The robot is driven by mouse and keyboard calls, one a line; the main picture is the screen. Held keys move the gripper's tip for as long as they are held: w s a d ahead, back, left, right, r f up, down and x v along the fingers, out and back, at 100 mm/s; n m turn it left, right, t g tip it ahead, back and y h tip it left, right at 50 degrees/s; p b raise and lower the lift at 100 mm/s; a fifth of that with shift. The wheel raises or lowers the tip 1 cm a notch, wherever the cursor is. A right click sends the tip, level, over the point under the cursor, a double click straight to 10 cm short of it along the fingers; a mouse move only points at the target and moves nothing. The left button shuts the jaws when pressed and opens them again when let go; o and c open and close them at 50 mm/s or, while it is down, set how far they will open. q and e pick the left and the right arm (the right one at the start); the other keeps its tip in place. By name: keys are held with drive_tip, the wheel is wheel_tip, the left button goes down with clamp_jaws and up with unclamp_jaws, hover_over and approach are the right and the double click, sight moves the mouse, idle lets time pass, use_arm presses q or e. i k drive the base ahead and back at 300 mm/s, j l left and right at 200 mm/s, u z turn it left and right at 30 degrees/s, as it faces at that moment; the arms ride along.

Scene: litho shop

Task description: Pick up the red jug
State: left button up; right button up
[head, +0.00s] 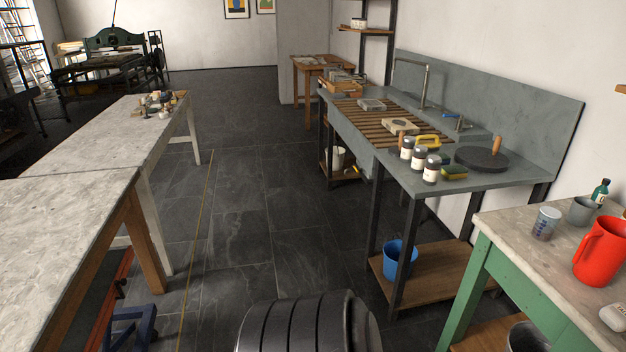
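The red jug (597,254) stands upright on the pale stone top of a green-legged table (511,232) at the right edge of the head view. Its handle is on its left side. Neither my left nor my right gripper shows in this view. A dark ribbed cylindrical shape at the bottom centre looks like part of my own body.
A clear measuring cup (545,223), a grey cup (582,211) and a green bottle (601,190) stand near the jug. A grey sink bench (490,180) stands behind. Long pale tables (60,215) line the left. Dark tiled floor (235,215) lies clear between.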

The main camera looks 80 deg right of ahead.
sight(601, 252)
drive_tip(key=z, duration=4.15)
